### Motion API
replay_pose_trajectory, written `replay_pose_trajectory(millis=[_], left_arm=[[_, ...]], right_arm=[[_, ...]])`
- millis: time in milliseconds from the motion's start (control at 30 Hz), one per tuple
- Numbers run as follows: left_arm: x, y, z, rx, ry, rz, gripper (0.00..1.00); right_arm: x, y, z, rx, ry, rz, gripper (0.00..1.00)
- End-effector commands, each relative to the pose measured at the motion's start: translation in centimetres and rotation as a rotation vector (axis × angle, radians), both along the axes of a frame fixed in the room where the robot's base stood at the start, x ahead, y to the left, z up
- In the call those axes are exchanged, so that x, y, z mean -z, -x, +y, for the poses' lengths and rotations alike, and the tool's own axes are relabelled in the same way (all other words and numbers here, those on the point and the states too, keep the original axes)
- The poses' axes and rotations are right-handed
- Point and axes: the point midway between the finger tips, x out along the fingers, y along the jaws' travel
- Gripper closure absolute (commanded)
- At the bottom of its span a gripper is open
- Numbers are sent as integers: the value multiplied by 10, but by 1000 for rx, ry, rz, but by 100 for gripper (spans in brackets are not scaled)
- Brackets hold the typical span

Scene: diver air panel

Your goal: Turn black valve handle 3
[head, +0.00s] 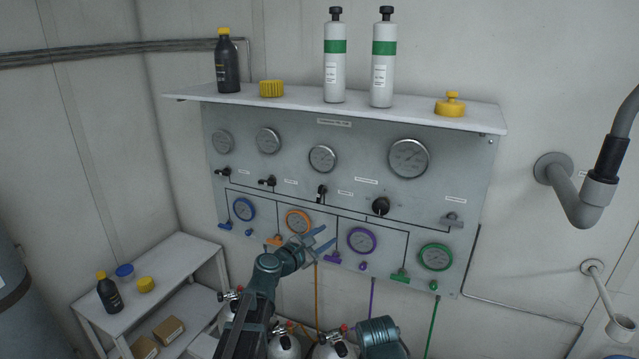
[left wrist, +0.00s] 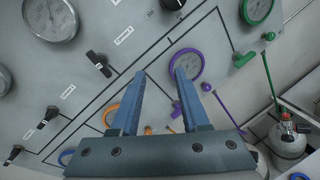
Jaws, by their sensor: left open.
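The grey air panel (head: 465,165) carries a row of black valve handles. Counting from the left, the third black valve handle (head: 322,193) stands upright below the third gauge; it also shows in the left wrist view (left wrist: 98,62), left of my fingers. My left gripper (head: 323,237) is open and empty in front of the panel, below and apart from that handle, between the orange and purple gauges. In the left wrist view its two blue fingers (left wrist: 161,78) point up toward the purple gauge (left wrist: 185,66). My right gripper is not in view.
The first handle (head: 222,172) and second handle (head: 267,181) lie sideways; a round black knob (head: 380,206) is to the right. Coloured small valves, including a purple one (head: 333,258), line the panel's lower part. A shelf (head: 220,96) with bottles juts out above.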

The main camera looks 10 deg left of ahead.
Motion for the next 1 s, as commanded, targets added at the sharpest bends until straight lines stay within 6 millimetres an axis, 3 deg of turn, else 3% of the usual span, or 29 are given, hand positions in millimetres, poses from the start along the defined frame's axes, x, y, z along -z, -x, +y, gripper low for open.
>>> replay_pose_trajectory(millis=[33,100,200,300,667,1000], left_arm=[[-19,-14,23,-74,113,9,54],[-32,-25,47,-149,246,21,54],[-42,-33,69,-214,366,30,54],[-45,-35,78,-241,416,34,54],[-45,-47,74,-240,419,35,54],[-45,-101,58,-238,418,36,54]], right_arm=[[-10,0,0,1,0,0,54],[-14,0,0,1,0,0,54],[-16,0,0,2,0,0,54],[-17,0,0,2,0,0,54],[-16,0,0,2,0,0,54],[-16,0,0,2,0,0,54]])
